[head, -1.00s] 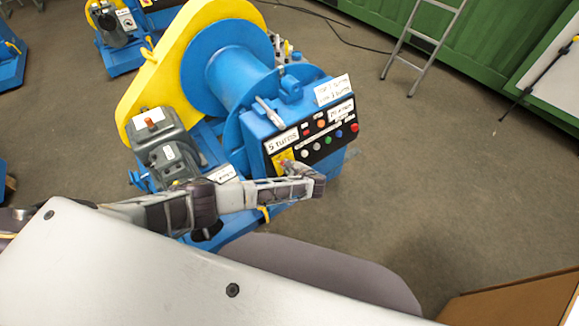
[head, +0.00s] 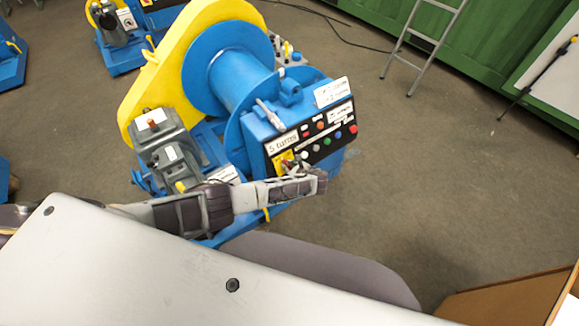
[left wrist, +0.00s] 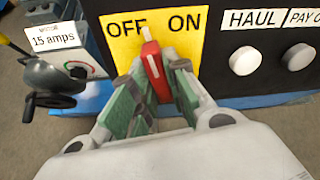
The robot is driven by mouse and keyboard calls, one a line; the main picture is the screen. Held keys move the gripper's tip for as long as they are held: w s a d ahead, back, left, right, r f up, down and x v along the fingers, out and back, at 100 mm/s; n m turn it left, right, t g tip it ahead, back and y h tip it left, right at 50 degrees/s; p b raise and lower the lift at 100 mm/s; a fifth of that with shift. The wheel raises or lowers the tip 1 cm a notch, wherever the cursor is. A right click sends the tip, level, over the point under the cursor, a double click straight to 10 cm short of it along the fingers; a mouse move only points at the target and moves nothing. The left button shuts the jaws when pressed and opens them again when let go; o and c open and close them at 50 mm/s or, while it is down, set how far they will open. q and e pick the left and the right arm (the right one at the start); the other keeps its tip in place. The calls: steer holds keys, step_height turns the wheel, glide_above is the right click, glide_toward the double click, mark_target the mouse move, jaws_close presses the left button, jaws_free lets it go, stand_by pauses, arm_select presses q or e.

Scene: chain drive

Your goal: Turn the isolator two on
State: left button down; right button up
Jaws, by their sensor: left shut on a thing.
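A red isolator lever (left wrist: 152,62) with a pale tip stands on a yellow plate (left wrist: 188,28) marked OFF and ON. The lever is near upright, its top leaning slightly left and lying between the two words. My left gripper (left wrist: 155,74) is shut on the lever, its green-padded fingers on either side of it. In the head view, my left gripper (head: 298,172) is at the lower left of the black control panel (head: 322,141) on the blue winch (head: 232,78), partly covering the yellow plate. No isolator number is readable. My right gripper is not in view.
White HAUL button (left wrist: 244,60) and another button (left wrist: 299,58) lie right of the plate. A ladder (head: 424,45) stands behind; open floor (head: 450,180) lies right.

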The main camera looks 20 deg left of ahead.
arm_select(q)
steer(key=m+g, duration=0.1)
steer(key=m, duration=0.4)
steer(key=shift+y+p, duration=0.3)
steer(key=shift+y, duration=0.1)
steer(key=m, duration=0.5)
steer(key=shift+y+b, duration=0.35)
steer(key=shift+y, duration=0.05)
steer(key=shift+m, duration=0.3)
steer(key=c, duration=1.4)
jaws_free()
steer(key=shift+s+d+r, duration=0.1)
steer(key=shift+d, duration=0.1)
steer(key=shift+v, duration=5.75)
